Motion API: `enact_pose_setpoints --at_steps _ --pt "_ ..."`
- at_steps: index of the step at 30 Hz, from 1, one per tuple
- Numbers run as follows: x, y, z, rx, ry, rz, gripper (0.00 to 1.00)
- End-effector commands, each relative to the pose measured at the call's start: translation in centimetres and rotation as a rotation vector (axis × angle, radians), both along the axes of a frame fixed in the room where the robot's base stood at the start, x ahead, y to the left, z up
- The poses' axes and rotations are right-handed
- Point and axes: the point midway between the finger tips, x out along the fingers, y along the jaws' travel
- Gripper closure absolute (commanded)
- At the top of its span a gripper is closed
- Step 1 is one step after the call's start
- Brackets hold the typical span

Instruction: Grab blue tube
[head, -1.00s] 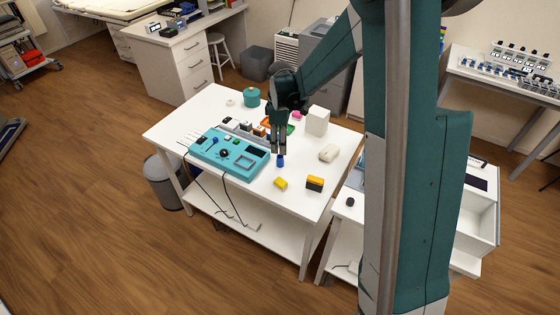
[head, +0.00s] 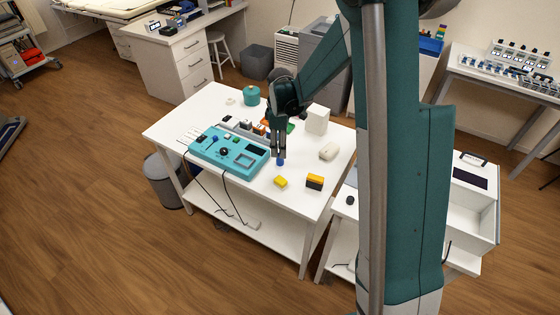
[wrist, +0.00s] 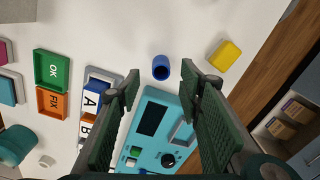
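The blue tube (wrist: 161,68) stands on the white table and is seen from above in the wrist view, with a dark opening at its top. It also shows in the head view (head: 280,162), small and partly covered by the fingers. My gripper (wrist: 160,85) is open. Its two dark green fingers lie to the left and right of the tube in the wrist view, with the tube in line with the gap near the fingertips. In the head view my gripper (head: 279,156) points down just over the tube. I cannot tell whether the fingers touch it.
A teal device (head: 228,150) with leads lies left of the tube. A yellow block (head: 281,182) and a yellow-black block (head: 315,182) lie in front. A white rounded object (head: 329,152) and a white box (head: 317,120) stand to the right. Green and orange trays (wrist: 52,70) lie nearby.

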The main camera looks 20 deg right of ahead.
Motion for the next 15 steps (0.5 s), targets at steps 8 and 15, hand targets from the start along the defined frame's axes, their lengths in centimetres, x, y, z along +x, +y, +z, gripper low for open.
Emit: enact_pose_setpoints --at_steps 8,15 --pt "0.0 0.0 0.0 0.0 0.0 0.0 0.64" --pt "0.0 0.1 -1.4 0.0 0.0 0.0 0.64"
